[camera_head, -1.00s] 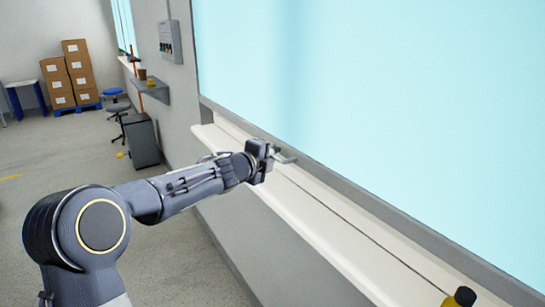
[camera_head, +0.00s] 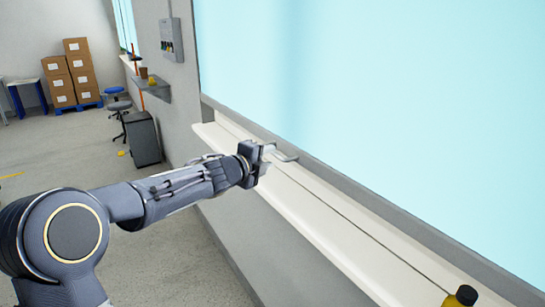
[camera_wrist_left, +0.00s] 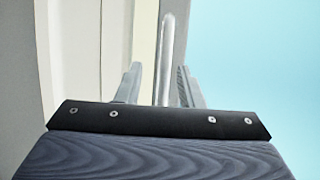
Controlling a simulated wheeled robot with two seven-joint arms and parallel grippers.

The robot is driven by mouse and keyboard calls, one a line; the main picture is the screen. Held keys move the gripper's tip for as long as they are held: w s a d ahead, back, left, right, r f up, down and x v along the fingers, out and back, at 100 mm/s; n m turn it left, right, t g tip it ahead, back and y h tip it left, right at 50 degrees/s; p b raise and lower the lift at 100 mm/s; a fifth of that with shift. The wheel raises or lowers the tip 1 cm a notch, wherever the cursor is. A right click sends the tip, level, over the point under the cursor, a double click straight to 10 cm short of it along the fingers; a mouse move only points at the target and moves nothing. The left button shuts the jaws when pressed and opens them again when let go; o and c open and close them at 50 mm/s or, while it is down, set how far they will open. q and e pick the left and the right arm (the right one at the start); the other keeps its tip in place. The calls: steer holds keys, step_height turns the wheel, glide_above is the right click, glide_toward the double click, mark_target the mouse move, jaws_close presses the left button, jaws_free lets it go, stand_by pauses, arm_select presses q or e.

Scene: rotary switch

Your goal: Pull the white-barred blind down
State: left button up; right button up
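My left gripper (camera_head: 266,160) reaches in from the left to the lower edge of a large pale-blue window (camera_head: 400,110). Beyond its fingertips is a small grey handle (camera_head: 287,155) at the window frame. In the left wrist view a pale grey bar (camera_wrist_left: 166,50) with a rounded end lies between the two fingers (camera_wrist_left: 158,85). Gaps show on both sides of it, so the fingers are open. I cannot tell how far it sits between them in depth. No blind with a white bar can be made out. My right gripper is out of view.
A cream sill (camera_head: 310,215) runs under the window. A yellow bottle with a black cap (camera_head: 461,297) stands at its near end. A wall shelf (camera_head: 152,88), a dark bin (camera_head: 144,138) and stacked boxes (camera_head: 72,75) are farther back.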

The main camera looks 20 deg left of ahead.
arm_select(q)
steer(key=shift+v, duration=2.2)
steer(key=shift+a, duration=0.1)
steer(key=s+a+f+n+g+y, duration=0.2)
steer(key=s+f+n+y, duration=0.1)
steer(key=s+n, duration=0.6)
steer(key=s+a+f+n+g+y, duration=0.25)
steer(key=s+n, duration=0.45)
steer(key=s, duration=0.4)
steer(key=s+d+f+n+g+h, duration=0.25)
steer(key=s+d+f+n, duration=0.2)
steer(key=s, duration=0.45)
steer(key=s+d+f+n+g+h, duration=0.25)
steer(key=s+d+f, duration=0.35)
steer(key=s, duration=0.3)
step_height(320, 180, up, 13)
steer(key=p, duration=1.3)
steer(key=shift+d, duration=0.1)
steer(key=shift+s+n, duration=0.1)
steer(key=shift+n, duration=0.2)
